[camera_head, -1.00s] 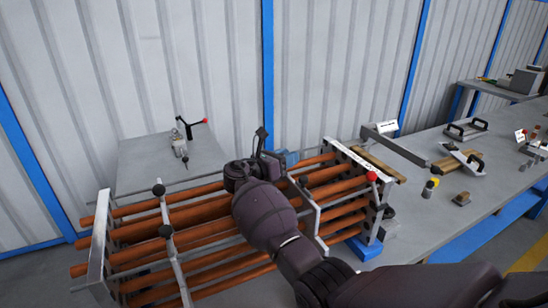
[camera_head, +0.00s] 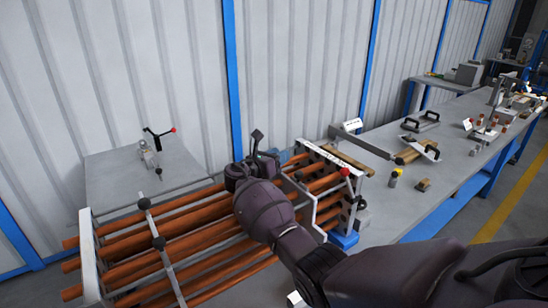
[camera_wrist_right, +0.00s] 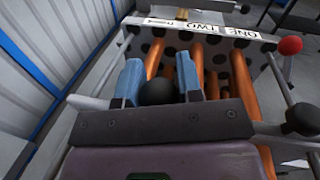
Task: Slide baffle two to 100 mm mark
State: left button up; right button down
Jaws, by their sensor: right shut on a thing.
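A bundle of copper-coloured tubes (camera_head: 190,226) runs between a left end plate (camera_head: 90,258) and a right end plate (camera_head: 325,158). The right plate also shows in the right wrist view (camera_wrist_right: 200,28), with labels reading ONE and TWO. A baffle (camera_head: 167,262) with two black knobs stands near the left end. Another baffle (camera_head: 312,213) stands near the right end plate. My right gripper (camera_head: 258,160) is over the tubes beside that right baffle. In the wrist view its blue fingers (camera_wrist_right: 159,80) are shut on a black knob (camera_wrist_right: 157,93). Scale marks are not readable. My left gripper is not in view.
A red knob (camera_head: 345,172) sits by the right end plate. A lever-handled tool (camera_head: 150,152) stands on the grey table behind the bundle. The long bench (camera_head: 440,180) at right holds handled tools and small blocks. A ribbed wall stands behind.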

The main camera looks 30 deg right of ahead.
jog(key=shift+d, duration=0.1)
jog(key=c, duration=0.8)
grip_release()
jog(key=v, duration=1.1)
